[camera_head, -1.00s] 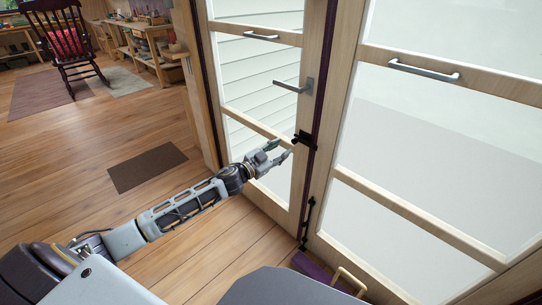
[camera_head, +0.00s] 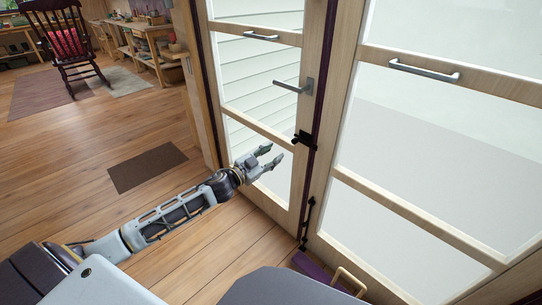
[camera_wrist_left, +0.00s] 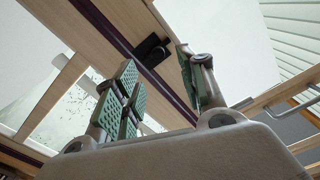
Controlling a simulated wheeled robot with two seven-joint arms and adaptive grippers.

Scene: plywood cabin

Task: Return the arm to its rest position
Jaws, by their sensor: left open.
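My left arm comes in from the lower left in the head view. Its gripper (camera_head: 269,158) is open and empty, in front of the lower part of the glazed door (camera_head: 261,129), with its fingers spread. A black latch (camera_head: 304,139) sits on the door's edge just right of the fingertips, apart from them. In the left wrist view the green-padded fingers (camera_wrist_left: 164,90) stand apart with nothing between them, and the black latch (camera_wrist_left: 151,49) shows beyond them. My right gripper is not in view.
The left door has a lever handle (camera_head: 292,87); the right door has a long pull handle (camera_head: 424,71). A brown mat (camera_head: 147,167) lies on the wooden floor. A rocking chair (camera_head: 73,50) and a workbench (camera_head: 150,50) stand farther back.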

